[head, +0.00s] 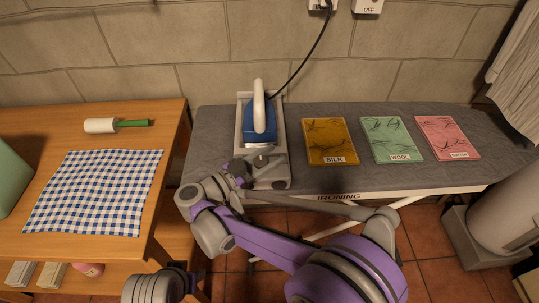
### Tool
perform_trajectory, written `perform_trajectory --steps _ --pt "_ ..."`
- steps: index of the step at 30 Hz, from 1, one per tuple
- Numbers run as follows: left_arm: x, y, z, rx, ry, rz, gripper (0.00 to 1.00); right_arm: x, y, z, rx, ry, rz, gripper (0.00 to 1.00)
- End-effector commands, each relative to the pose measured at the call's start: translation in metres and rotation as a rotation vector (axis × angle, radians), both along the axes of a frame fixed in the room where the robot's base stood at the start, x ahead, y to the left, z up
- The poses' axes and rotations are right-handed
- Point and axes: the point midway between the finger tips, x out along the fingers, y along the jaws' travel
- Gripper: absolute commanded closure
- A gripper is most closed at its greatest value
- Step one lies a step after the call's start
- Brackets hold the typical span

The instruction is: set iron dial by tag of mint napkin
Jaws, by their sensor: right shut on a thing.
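The blue and white iron (260,119) stands on a grey rest (281,143) at the left of the ironing board. The dial (262,160) is a small dark knob on the front of the rest. My right gripper (247,168) reaches in from the left and is shut on the dial, partly hiding it. The mint napkin (390,139) lies flat on the board, and its tag (400,157) reads WOOL. The dial's markings are too small to read.
A mustard napkin (329,140) tagged SILK and a pink napkin (447,137) flank the mint one. A wooden table (158,120) on the left holds a checked cloth (97,192) and a lint roller (101,126). The iron's cord (309,58) runs up to the wall.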

Motion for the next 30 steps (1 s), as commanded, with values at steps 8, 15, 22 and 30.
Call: perform_trajectory --steps 8,15,22,30 --pt "0.0000 0.0000 0.0003 0.000 0.000 0.000 0.53 -0.0003 -0.0007 0.0007 0.000 -0.001 -0.024 1.00" --pt "0.0000 0.0000 0.0003 0.000 0.000 0.000 0.53 -0.0002 -0.0008 0.0009 -0.001 -0.002 -0.023 1.00" --pt "0.0000 0.0000 0.0003 0.000 0.000 0.000 0.53 -0.0002 -0.0008 0.0008 -0.001 -0.002 -0.023 0.23" --pt "0.0000 0.0000 0.0003 0.000 0.000 0.000 0.53 -0.0003 -0.0008 0.0005 0.000 -0.001 -0.023 0.23"
